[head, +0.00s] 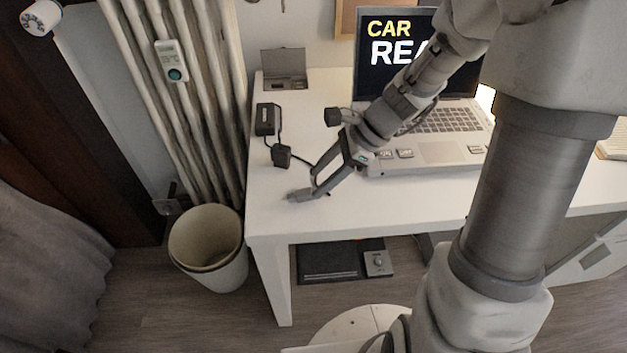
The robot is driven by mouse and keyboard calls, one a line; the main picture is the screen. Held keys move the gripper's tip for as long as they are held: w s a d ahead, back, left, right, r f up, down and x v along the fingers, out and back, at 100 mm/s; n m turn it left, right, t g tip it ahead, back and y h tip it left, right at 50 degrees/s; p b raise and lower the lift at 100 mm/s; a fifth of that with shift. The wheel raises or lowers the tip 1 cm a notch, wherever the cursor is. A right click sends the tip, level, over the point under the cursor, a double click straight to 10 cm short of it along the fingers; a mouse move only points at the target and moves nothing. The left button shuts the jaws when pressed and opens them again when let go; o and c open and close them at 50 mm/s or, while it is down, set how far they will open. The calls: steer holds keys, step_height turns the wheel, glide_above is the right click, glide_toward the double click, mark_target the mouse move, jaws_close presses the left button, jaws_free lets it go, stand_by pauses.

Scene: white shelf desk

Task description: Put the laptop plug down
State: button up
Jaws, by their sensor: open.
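A black power adapter block (266,119) lies on the white desk (390,213) near its left edge. A smaller black plug-like piece (281,155) lies just in front of it, joined to it by a dark cable. Another dark cable runs from this piece right to my gripper (310,187). My gripper is open, low over the desk and right of the black pieces, with its fingers pointing down and left. I cannot tell whether a fingertip touches the desk or the cable end there. The open laptop (436,152) stands behind and right of my gripper, partly hidden by my arm.
A grey box with a raised lid (285,82) stands at the back left of the desk. A white bin (210,262) stands on the floor by the desk's left edge, near the radiator (175,90). The desk front between gripper and edge is clear.

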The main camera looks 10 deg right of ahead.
steer(key=p+v, duration=0.3)
steer(key=v, duration=0.5)
steer(key=s+d+r+n+t+h, duration=0.2)
steer(key=s+r+n+t+h, duration=0.4)
steer(key=s+r+n, duration=1)
step_height(320, 180, up, 14)
steer(key=w+n+h+p, duration=0.1)
steer(key=w+n+p, duration=0.1)
steer(key=p, duration=1.4)
steer(key=shift+w+g, duration=0.3)
steer(key=shift+w, duration=0.05)
